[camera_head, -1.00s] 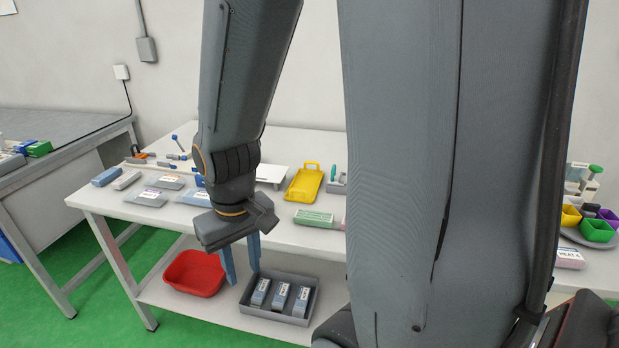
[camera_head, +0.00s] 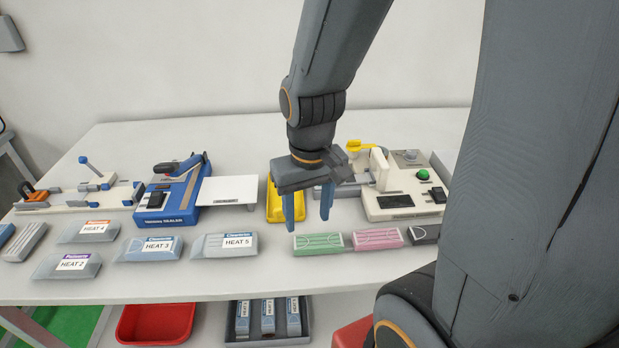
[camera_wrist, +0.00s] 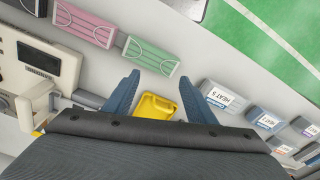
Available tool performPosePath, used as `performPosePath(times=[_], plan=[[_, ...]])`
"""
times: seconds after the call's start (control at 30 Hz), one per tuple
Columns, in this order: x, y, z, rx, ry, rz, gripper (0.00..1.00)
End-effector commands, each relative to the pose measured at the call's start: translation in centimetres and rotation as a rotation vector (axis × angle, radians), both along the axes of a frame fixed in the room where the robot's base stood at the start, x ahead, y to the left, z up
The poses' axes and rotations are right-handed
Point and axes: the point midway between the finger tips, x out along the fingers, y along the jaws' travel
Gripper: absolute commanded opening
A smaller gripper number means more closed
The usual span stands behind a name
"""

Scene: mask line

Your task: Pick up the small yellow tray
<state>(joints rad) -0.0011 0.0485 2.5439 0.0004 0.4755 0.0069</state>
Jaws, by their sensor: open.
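The small yellow tray (camera_head: 272,205) lies flat on the white table, partly hidden behind my gripper in the head view. My gripper (camera_head: 308,222) is open and empty, its two blue fingers pointing down above the table in front of the tray. In the wrist view the tray (camera_wrist: 157,106) shows between the two spread fingers of my gripper (camera_wrist: 165,92), with its lower part hidden by the gripper body. The fingers look apart from the tray; their exact height above it I cannot tell.
Green (camera_head: 318,243) and pink (camera_head: 377,238) mask packs lie at the front right. A grey pouch marked HEAT 5 (camera_head: 224,246) lies left. A blue sealer (camera_head: 172,192) and a cream machine (camera_head: 400,200) flank the tray. A red bin (camera_head: 155,322) sits on the lower shelf.

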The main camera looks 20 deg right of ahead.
Motion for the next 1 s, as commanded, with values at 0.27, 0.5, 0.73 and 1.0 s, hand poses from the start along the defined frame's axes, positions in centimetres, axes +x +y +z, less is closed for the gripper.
performPosePath(times=[0.27, 0.5, 0.73, 1.0], plan=[[9.5, -0.1, 0.6, 0.008, 0.041, -0.165, 0.84], [15.4, -0.6, 0.4, 0.011, 0.069, -0.295, 0.84], [16.1, -0.5, -1.3, 0.01, 0.077, -0.312, 0.84], [16.2, -0.3, -3.6, 0.01, 0.078, -0.309, 0.84]])
